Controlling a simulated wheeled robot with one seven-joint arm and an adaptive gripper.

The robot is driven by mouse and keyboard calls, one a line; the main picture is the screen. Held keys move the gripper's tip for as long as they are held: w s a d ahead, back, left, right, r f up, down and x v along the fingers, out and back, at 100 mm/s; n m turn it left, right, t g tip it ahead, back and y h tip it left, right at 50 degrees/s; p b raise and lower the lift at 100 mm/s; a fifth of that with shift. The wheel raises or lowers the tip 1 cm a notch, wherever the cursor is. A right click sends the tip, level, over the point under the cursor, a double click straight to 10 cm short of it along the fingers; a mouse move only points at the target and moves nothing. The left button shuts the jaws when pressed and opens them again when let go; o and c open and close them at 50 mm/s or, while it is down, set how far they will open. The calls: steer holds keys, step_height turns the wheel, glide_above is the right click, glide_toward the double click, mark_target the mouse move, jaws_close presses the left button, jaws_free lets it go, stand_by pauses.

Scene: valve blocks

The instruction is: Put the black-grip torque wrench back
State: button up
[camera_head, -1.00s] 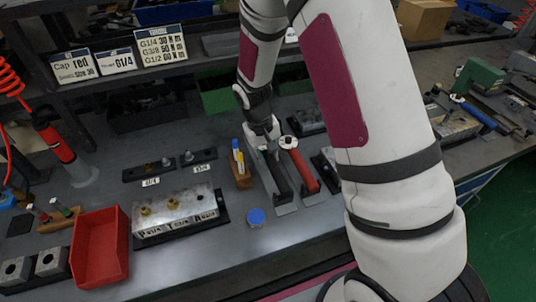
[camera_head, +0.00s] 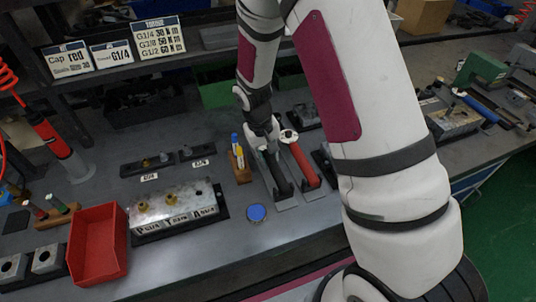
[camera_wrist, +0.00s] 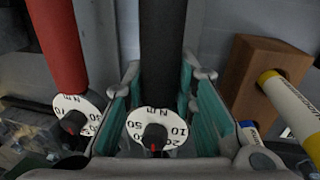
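My gripper (camera_head: 264,143) is over the black wrench's far end. In the wrist view the black grip (camera_wrist: 161,45) runs between my two teal-padded fingers (camera_wrist: 160,90), with its round white dial (camera_wrist: 157,131) low between them. The pads stand close on both sides. I cannot tell whether they press on the wrench or leave a small gap. The contact is hidden in the head view.
A wooden block with markers (camera_head: 239,166) stands close left of my gripper. The bench front near the wrenches is clear.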

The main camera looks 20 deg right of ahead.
steer(key=o, duration=0.4)
steer(key=r, duration=0.4)
steer(key=a+r, duration=0.1)
steer(key=r, duration=0.3)
steer(key=a+r, duration=0.1)
steer(key=r, duration=0.3)
steer(key=s+d+r+t+y, duration=0.1)
steer(key=s+d+r+t, duration=0.1)
steer(key=s+r, duration=1.3)
steer(key=s, duration=0.2)
steer(key=s+r+t, duration=0.1)
steer(key=s+r, duration=0.1)
steer(key=s, duration=0.2)
steer(key=s+r+t, duration=0.1)
steer(key=s+r, duration=0.1)
steer(key=s, duration=0.2)
steer(key=shift+d+y, duration=0.1)
steer(key=shift+y, duration=0.3)
